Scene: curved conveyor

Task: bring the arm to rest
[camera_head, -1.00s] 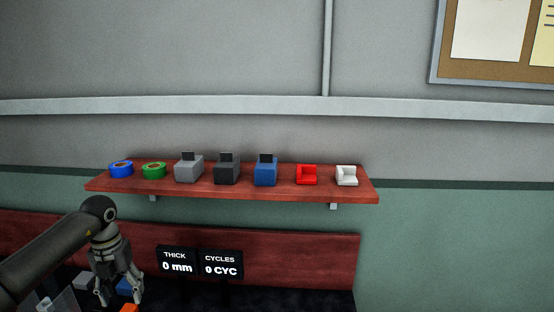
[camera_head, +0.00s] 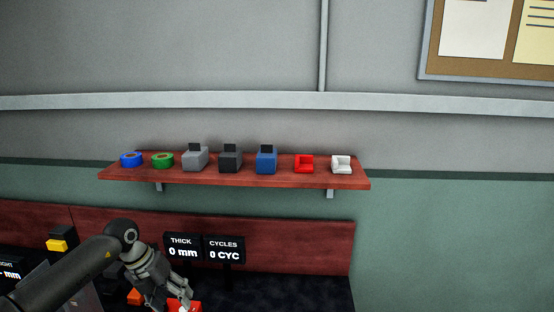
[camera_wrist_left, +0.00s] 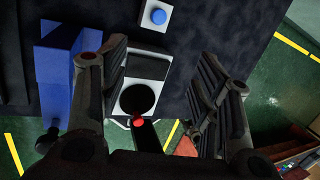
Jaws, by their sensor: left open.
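My left arm comes in from the lower left of the head view. Its left gripper (camera_head: 174,304) points down over the dark bench, close to a red object (camera_head: 190,306) at the bottom edge. In the left wrist view the fingers of the left gripper (camera_wrist_left: 158,75) are spread wide with nothing between them. Beyond them a grey and white device (camera_wrist_left: 147,68) with a black round part shows; whether they touch it I cannot tell. My right gripper is in no view.
A wooden shelf (camera_head: 240,183) on the wall holds tape rolls, small boxes and corner pieces. Displays (camera_head: 202,249) stand behind the gripper. A yellow and black object (camera_head: 60,241) is at left.

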